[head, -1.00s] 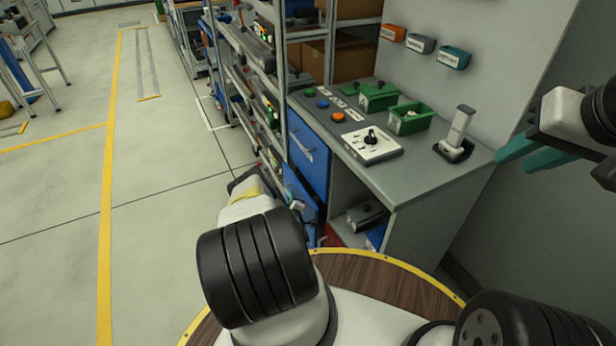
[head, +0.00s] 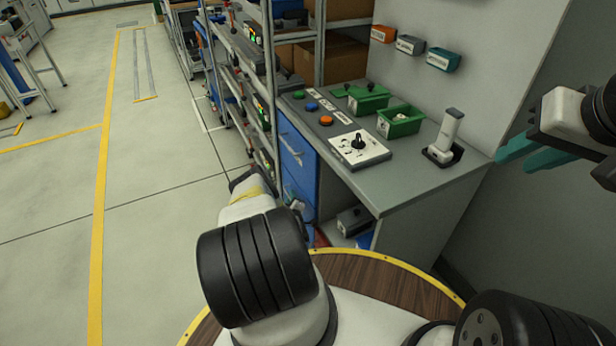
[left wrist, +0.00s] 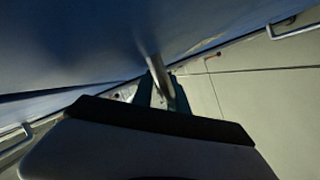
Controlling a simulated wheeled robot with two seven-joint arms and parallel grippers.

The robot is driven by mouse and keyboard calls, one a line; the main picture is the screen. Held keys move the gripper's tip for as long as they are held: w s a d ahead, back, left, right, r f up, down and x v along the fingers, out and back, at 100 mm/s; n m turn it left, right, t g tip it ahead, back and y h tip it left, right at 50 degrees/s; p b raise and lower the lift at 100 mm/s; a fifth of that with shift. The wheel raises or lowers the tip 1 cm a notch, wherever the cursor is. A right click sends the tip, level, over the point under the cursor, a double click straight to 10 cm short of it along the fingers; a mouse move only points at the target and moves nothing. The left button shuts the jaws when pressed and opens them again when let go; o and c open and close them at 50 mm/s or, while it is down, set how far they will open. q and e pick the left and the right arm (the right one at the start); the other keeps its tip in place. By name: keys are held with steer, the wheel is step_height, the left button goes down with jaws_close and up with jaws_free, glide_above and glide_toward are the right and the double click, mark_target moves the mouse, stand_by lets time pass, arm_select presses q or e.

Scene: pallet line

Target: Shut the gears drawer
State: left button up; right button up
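Blue drawers (head: 298,160) sit under the left end of the grey workbench. The upper drawer front looks flush. A lower blue drawer (head: 300,205) is partly hidden behind my left arm; no gears label is readable. My left gripper (head: 250,182) is beside the drawers, its fingers hidden in the head view. In the left wrist view its teal fingers (left wrist: 163,92) lie close on both sides of a grey drawer handle (left wrist: 157,70) in front of a blue panel (left wrist: 80,40). My right gripper (head: 535,158) is open and empty, right of the bench.
The workbench (head: 430,185) carries green bins (head: 400,122), a switch panel (head: 359,149), buttons and an upright grey device (head: 449,138). A shelf rack (head: 262,90) stands behind the drawers.

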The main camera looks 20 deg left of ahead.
arm_select(q)
steer(key=v, duration=0.7)
steer(key=shift+s+d, duration=0.2)
steer(key=shift+s, duration=0.15)
steer(key=shift+a+r, duration=0.1)
steer(key=shift+r, duration=0.05)
